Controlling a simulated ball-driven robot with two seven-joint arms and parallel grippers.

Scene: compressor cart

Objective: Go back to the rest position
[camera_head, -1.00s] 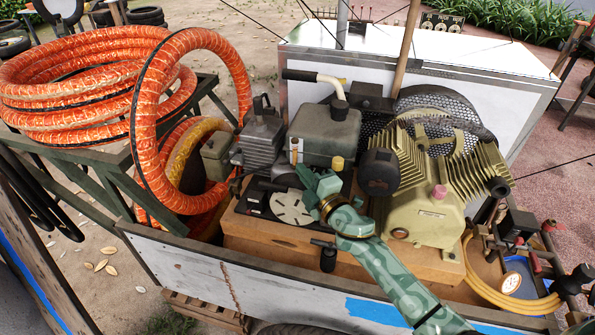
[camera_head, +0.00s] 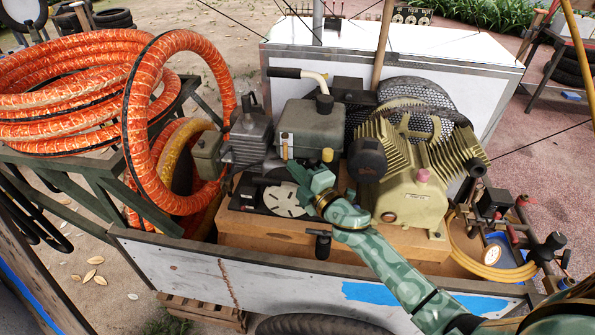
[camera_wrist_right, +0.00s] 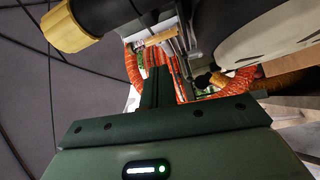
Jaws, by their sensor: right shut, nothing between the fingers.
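My right arm reaches in from the lower right of the head view, and its green gripper (camera_head: 298,170) is over the compressor cart (camera_head: 200,262), in front of the dark engine block. The fingers point up and to the left, beside a yellow cap (camera_head: 327,155) and above a pale round plate (camera_head: 284,199). In the right wrist view the closed fingers (camera_wrist_right: 158,78) stand upright with nothing between them. A yellow cap on a black neck (camera_wrist_right: 68,28) is close at the upper left there. My left gripper does not show.
The olive compressor (camera_head: 412,195) stands just right of the gripper. Coiled orange hose (camera_head: 60,95) lies on a green frame at the left, with an upright loop near the engine. Gauges and valves (camera_head: 500,240) are at the cart's right end. A white-topped box (camera_head: 400,50) is behind.

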